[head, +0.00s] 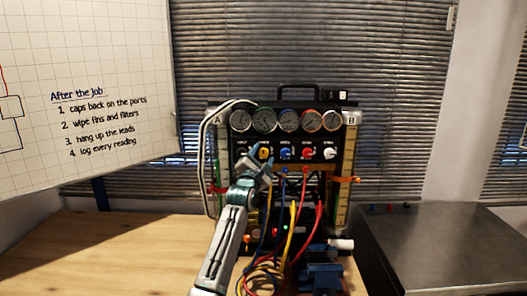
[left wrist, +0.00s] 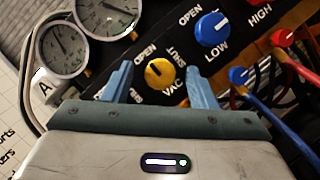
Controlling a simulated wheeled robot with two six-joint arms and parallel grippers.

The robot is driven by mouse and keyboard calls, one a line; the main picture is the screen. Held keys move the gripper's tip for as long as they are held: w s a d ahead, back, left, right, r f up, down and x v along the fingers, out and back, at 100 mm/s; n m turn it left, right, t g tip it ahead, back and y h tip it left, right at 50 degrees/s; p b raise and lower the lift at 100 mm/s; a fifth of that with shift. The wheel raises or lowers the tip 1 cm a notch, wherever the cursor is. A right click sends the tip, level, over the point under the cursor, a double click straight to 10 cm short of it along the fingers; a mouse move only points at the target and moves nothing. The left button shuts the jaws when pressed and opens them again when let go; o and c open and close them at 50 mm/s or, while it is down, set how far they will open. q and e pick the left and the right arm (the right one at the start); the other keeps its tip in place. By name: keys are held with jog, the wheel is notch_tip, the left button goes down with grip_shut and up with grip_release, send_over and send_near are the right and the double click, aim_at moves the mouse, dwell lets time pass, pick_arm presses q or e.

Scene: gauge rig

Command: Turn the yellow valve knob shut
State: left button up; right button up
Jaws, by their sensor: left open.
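The yellow valve knob (left wrist: 160,73) sits on the black panel above the label VAC, with the words OPEN and SHUT beside it. Its dark pointer line is turned toward OPEN. In the head view the yellow knob (head: 265,152) shows just above my gripper. My left gripper (left wrist: 162,88) is open, with one blue finger on each side of the knob in the wrist view. I cannot tell whether the fingers touch it. In the head view my left gripper (head: 256,163) is at the panel, its arm coming up from below. My right gripper is not in view.
A blue LOW knob (left wrist: 212,29) is close to the right finger. A row of gauges (head: 288,120) runs above the knobs. Red, blue and yellow leads (head: 292,220) hang below. A blue vise (head: 322,276) stands at the front right. The wooden bench (head: 90,250) is clear at left.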

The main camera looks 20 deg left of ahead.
pick_arm(q)
jog(key=shift+x, duration=0.8)
jog(key=c, duration=1)
jog(key=shift+o, duration=0.2)
